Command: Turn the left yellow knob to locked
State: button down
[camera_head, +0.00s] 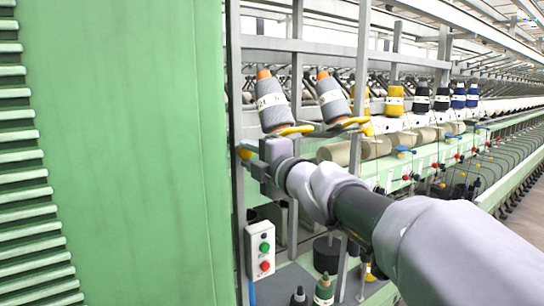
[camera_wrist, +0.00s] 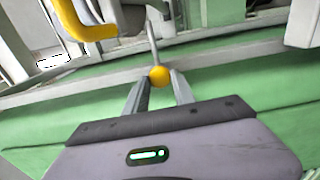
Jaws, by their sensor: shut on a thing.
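The left yellow knob (camera_head: 246,152) shows at the left end of my gripper in the head view, beside the green panel and partly hidden. In the wrist view the round yellow knob (camera_wrist: 159,75) sits between the fingertips, with a thin grey rod running up from it. My gripper (camera_wrist: 158,84) is shut on this knob, one finger on each side. In the head view my gripper (camera_head: 255,163) is side-on and its fingers are hard to make out. I cannot tell the locked position from these frames.
Two grey bobbins (camera_head: 271,103) (camera_head: 333,98) with orange tips stand above the arm on yellow-edged holders. A green panel (camera_head: 130,140) fills the left. Upright posts (camera_head: 358,90) stand close to the arm. A switch box (camera_head: 262,249) with green and red buttons is below.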

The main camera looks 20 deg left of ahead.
jog(key=c, duration=1.4)
grip_release()
jog(key=shift+o, duration=0.2)
jog(key=shift+d, duration=0.1)
jog(key=p+v, duration=0.1)
jog(key=v, duration=1.6)
jog(key=shift+s, duration=0.25)
